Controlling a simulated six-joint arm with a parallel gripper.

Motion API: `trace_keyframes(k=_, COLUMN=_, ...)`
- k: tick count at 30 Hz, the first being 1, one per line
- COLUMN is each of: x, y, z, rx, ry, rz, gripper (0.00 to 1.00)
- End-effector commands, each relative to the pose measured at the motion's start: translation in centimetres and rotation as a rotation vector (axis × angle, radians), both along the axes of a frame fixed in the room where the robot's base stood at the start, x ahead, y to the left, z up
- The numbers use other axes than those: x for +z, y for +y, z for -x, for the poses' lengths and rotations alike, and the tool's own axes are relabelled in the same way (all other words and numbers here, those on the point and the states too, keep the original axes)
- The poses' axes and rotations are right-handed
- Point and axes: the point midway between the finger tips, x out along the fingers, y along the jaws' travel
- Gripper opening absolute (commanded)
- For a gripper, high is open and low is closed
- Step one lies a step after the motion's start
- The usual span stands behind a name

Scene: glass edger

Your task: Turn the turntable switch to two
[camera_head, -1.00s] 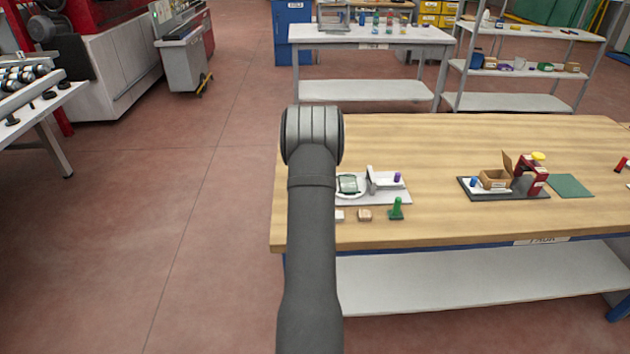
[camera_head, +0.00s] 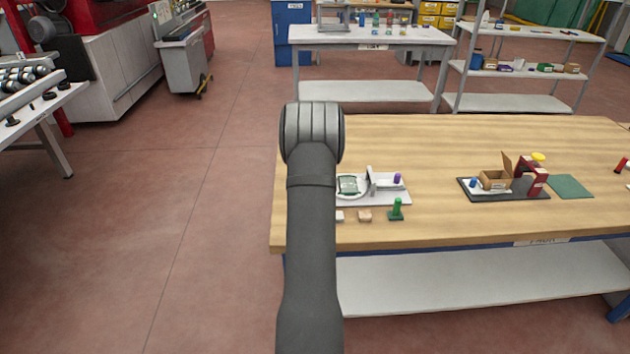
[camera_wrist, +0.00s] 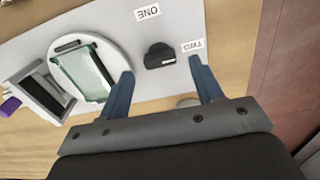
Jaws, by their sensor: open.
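The turntable switch is a small black knob (camera_wrist: 159,56) on a pale board, with a short white mark on its lower edge. A "ONE" label (camera_wrist: 147,12) lies above it and a "TWO" label (camera_wrist: 193,46) to its right, both upside down in the wrist view. I cannot tell which label the knob is set to. My gripper (camera_wrist: 163,72) is open, its two blue fingers on either side of the knob and apart from it. The round white turntable (camera_wrist: 67,44) with a glass pane (camera_wrist: 88,75) is left of the knob; it also shows in the head view (camera_head: 337,193).
A grey-white upright fixture (camera_wrist: 38,92) and a purple piece (camera_wrist: 10,106) stand left of the turntable. The right-hand wooden tabletop (camera_head: 450,150) has free room.

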Motion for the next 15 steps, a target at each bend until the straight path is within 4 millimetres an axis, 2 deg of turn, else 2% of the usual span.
trace_keyframes(k=3, x=3.1, y=0.0, z=-0.1, rx=0.0, ry=-0.006, rz=0.0, gripper=0.6)
trace_keyframes(k=9, x=8.0, y=0.0, z=-0.1, rx=0.0, ry=-0.005, rz=0.0, gripper=0.6)
trace_keyframes(k=15, x=12.0, y=0.0, z=0.0, rx=-0.001, ry=-0.002, rz=0.0, gripper=0.6)
